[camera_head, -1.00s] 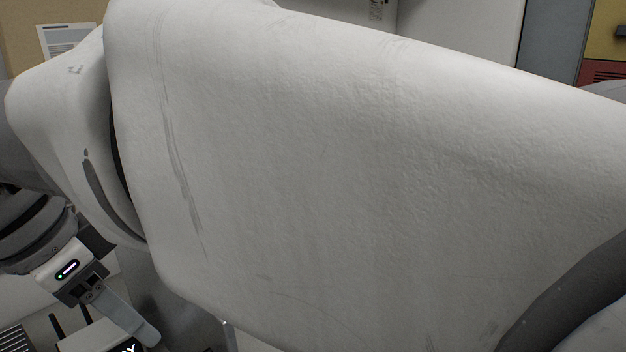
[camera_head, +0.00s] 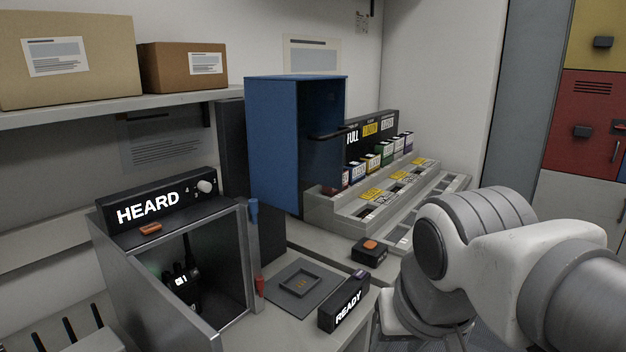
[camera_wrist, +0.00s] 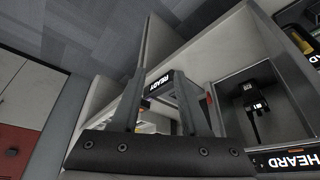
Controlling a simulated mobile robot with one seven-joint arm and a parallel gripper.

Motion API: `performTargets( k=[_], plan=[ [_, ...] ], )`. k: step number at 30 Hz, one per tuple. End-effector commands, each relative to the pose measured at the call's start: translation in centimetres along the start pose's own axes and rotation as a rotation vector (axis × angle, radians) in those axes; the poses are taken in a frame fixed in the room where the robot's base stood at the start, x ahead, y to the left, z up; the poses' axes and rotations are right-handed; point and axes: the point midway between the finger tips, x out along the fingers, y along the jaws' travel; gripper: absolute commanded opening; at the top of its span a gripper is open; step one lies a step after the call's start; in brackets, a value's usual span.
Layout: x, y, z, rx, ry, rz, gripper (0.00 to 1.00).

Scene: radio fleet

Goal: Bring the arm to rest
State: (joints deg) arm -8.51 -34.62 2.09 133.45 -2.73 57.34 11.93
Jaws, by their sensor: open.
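My arm (camera_head: 490,240) is folded at the right of the head view, its white and grey links in front of the counter's right end. My gripper is out of sight in the head view. In the wrist view my gripper (camera_wrist: 161,82) is open, with its two dark fingers apart and nothing held between them. The wrist view is tilted. The READY block (camera_wrist: 160,78) shows beyond the fingers, apart from them as far as I can tell.
The HEARD box (camera_head: 158,210) stands open with a dark radio (camera_head: 184,281) inside. Right of it are a grey pad with a shallow tray (camera_head: 300,281), the READY block (camera_head: 344,301), a blue cabinet (camera_head: 275,145) and a stepped battery rack (camera_head: 345,212). Lockers (camera_head: 575,130) stand far right.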

Motion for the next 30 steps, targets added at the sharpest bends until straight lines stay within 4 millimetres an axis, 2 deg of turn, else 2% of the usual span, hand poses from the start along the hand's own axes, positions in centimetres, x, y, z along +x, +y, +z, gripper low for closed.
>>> performTargets(
  k=[1,5,7,21,25,30],
  plan=[
    [0.7,1.4,1.2,0.008,0.020,0.005,0.45],
    [2.2,4.0,3.9,0.003,0.070,0.015,0.45],
    [0.2,4.0,3.0,-0.010,0.077,0.014,0.45],
    [-9.1,3.7,-1.2,-0.012,0.072,0.013,0.45],
    [-10.2,3.7,-1.6,-0.012,0.071,0.013,0.45],
    [-10.4,3.7,-1.7,-0.012,0.071,0.013,0.45]
  ],
)
